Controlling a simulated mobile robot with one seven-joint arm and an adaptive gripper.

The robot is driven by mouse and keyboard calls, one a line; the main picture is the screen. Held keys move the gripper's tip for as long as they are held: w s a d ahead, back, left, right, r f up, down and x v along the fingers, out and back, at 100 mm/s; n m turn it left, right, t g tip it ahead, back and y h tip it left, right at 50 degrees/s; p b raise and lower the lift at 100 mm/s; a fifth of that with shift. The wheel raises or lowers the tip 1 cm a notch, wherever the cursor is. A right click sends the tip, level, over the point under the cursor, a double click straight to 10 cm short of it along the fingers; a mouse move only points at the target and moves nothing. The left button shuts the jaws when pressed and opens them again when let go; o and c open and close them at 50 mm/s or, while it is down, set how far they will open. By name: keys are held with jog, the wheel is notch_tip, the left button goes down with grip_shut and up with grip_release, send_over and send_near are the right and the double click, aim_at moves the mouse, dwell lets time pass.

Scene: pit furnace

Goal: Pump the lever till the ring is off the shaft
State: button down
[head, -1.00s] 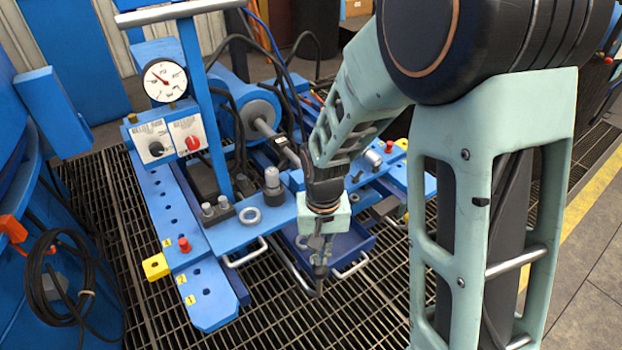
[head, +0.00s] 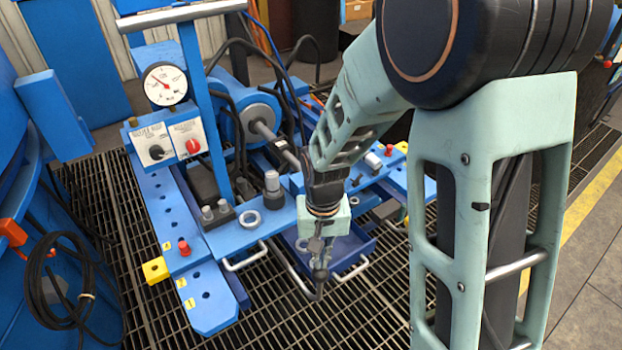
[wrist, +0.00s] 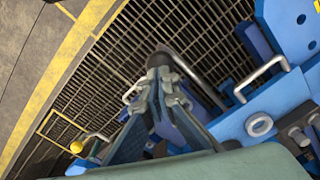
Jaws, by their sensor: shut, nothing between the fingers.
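The pump lever (head: 293,273) is a bent grey rod with a dark end, low in front of the blue press. My gripper (head: 320,270) points down, shut and empty, right at the lever's dark end. In the wrist view my gripper (wrist: 163,75) overlaps the lever's dark end, and the rod (wrist: 198,72) runs off to the right; whether they touch I cannot tell. The steel shaft (head: 264,130) comes out of the blue cylinder (head: 232,112) and runs behind my arm. Any ring on it is hidden there.
A loose steel ring (head: 249,218) lies on the blue crossbeam. The pressure gauge (head: 165,84) stands above a panel with a black and a red knob. A blue tray (head: 352,248) with metal handles is behind my gripper. Open floor grating (head: 255,325) lies in front.

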jog(key=shift+f, duration=0.1)
dwell(0.4)
jog(key=shift+f+b, duration=1)
jog(key=shift+f, duration=0.2)
jog(key=shift+r, duration=0.1)
notch_tip(320, 180, down, 10)
jog(key=s+d+b, duration=0.2)
jog(key=b, duration=0.6)
jog(key=r+p, duration=0.3)
jog(key=w+a+r+p, duration=0.1)
jog(key=r+p, duration=0.2)
jog(key=r, duration=0.1)
jog(key=w+a+r+p, duration=0.1)
jog(key=r+p, duration=0.2)
jog(key=shift+r, duration=0.3)
jog(key=shift+f, duration=0.1)
